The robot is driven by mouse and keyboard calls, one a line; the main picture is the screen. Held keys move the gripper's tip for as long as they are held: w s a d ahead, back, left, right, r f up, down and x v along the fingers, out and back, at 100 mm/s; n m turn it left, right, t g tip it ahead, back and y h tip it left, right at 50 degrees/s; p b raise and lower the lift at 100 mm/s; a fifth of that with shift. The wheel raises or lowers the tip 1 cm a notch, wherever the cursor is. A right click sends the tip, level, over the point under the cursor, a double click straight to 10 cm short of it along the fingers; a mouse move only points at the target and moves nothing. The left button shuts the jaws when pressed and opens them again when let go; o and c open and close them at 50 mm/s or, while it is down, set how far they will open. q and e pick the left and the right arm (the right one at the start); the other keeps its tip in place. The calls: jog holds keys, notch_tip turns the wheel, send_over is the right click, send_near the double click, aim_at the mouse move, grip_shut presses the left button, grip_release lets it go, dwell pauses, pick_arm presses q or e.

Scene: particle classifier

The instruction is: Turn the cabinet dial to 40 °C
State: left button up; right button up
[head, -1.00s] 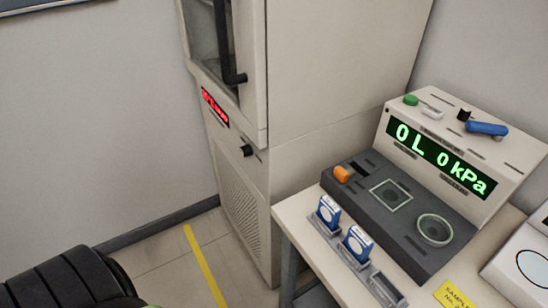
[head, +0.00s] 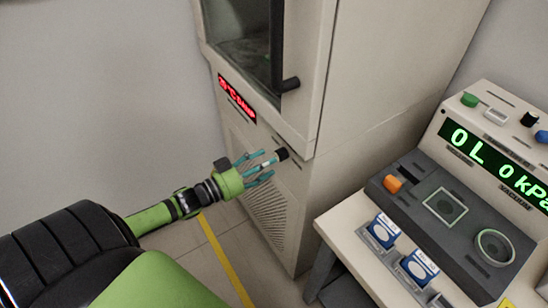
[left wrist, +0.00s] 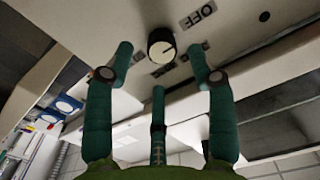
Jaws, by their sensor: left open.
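The tall beige cabinet (head: 375,75) has a small black dial (head: 282,154) on its front, below the door. A red lit display (head: 237,98) above it shows "°C DAMP"; its digits are hard to read. In the left wrist view the dial (left wrist: 161,45) has a pale face with a dark pointer mark, and an "OFF" label (left wrist: 198,15) lies beside it. My left gripper (head: 265,167) is open, with its teal fingers spread just in front of the dial. In the wrist view the dial sits between and beyond the fingertips, apparently not gripped. My right gripper is out of view.
A black door handle (head: 278,60) hangs above the dial. At the right, a table (head: 335,230) bears a dark console (head: 415,195) with an orange button, blue-and-white packs in holders and a green display. A yellow floor line (head: 225,260) runs beside the cabinet.

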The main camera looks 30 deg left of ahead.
aim_at(277, 157)
pick_arm(q)
jog(key=x, duration=0.3)
jog(key=shift+a, duration=0.1)
jog(key=shift+w, duration=0.25)
jog(key=c, duration=1.1)
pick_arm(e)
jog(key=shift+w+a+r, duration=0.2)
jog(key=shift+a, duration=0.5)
